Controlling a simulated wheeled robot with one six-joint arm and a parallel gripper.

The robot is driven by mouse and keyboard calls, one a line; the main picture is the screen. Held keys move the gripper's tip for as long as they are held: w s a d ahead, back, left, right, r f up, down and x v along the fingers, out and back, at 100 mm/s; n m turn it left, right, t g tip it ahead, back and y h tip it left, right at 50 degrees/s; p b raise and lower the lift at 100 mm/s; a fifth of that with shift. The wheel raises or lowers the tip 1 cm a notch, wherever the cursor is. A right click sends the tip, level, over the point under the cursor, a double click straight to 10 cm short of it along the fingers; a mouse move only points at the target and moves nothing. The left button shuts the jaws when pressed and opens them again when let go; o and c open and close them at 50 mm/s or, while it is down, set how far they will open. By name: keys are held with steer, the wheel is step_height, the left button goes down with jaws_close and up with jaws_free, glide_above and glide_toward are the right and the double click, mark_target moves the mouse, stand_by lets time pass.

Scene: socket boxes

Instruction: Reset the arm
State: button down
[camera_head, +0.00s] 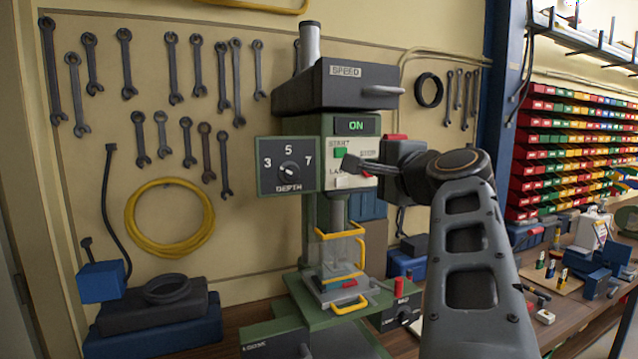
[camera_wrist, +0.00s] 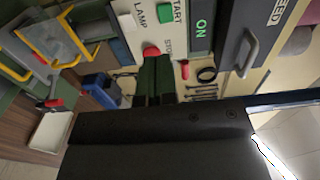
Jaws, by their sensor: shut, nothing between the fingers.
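My gripper (camera_head: 352,163) is shut and empty. In the head view its tips are in front of the drill press's button panel (camera_head: 329,172), close to the green START button (camera_head: 340,152); I cannot tell whether they touch it. The wrist view shows the START button (camera_wrist: 166,14), the red STOP button (camera_wrist: 151,51) and the white LAMP button (camera_wrist: 127,22). The display (camera_head: 357,125) reads ON. My arm reaches in from the lower right of the head view, bent at the elbow.
The depth dial box (camera_head: 288,166) is left of the panel. Above is the SPEED housing (camera_head: 350,84) with a protruding handle (camera_head: 381,90). Below are a clear guard with a yellow frame (camera_head: 341,236) and a green table. Wrenches hang behind; a workbench (camera_head: 590,310) with tools is at right.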

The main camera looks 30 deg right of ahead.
step_height(320, 180, down, 20)
steer(key=a+n+g, duration=0.1)
steer(key=n+g, duration=0.5)
steer(key=g, duration=0.1)
steer(key=s+a+f+n+g+y, duration=0.1)
steer(key=s+a+f+n+g, duration=0.2)
steer(key=a+f+n, duration=0.3)
steer(key=s+a+f+n+g+y, duration=0.1)
steer(key=s+a+f+n+g, duration=0.2)
steer(key=a+f+n, duration=0.4)
steer(key=shift+s+a+f+g, duration=0.3)
steer(key=shift+a+f, duration=2.6)
steer(key=shift+f, duration=1.05)
